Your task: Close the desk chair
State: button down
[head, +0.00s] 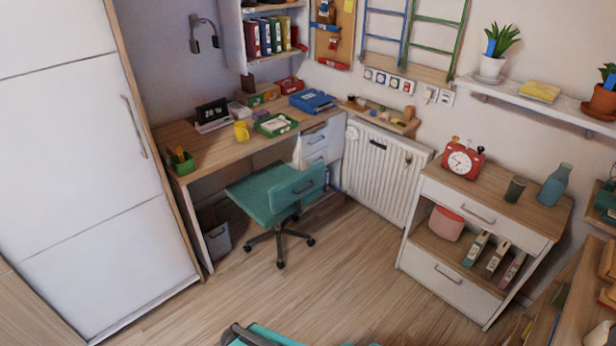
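The desk chair (262,201) stands on the wood floor in front of the desk (215,150) in the head view. It has a teal seat, a teal backrest (297,188) with a handle on it, and a dark base with casters. The backrest is on the chair's right side, and the seat extends left from it. The seat shows just below the desk's front edge; I cannot tell whether any of it is under the top. The backrest partly covers the area below the desk's white drawers (318,142). My gripper is not in view.
A grey bin (217,238) stands under the desk's left end. A white radiator (378,170) and a shelf unit with a red clock (462,160) are right. A tall white wardrobe (80,150) is left. The floor before the chair is clear. A teal and dark object (262,334) shows at the bottom edge.

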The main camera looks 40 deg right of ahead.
aim_at(277, 191)
jog(key=z, duration=0.1)
jog(key=i, duration=0.95)
jog(key=u, duration=0.05)
